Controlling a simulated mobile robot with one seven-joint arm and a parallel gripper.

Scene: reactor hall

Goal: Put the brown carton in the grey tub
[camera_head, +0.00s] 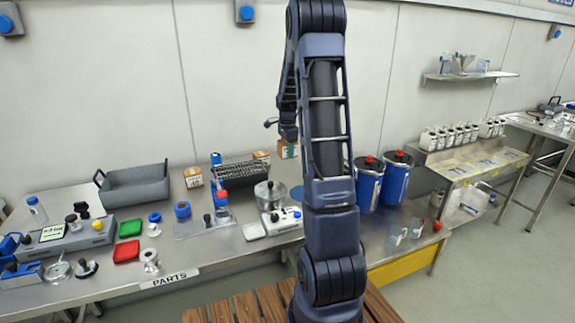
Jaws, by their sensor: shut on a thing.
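The grey tub (136,196) stands on the left part of the steel table, near the wall. It is open at the top and looks empty. My gripper (288,141) points down at the upper middle of the picture, beside my large arm links. It is shut on a brown carton (283,152), held above the back of the table. My arm partly hides the carton's right side.
Small cartons (193,177) and a black rack (241,174) stand between the tub and the gripper. Blue-capped bottles, a steel pot (270,194) and a scale are in front. Blue drums (397,178) stand at right. Red (126,248) and green trays lie in front of the tub.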

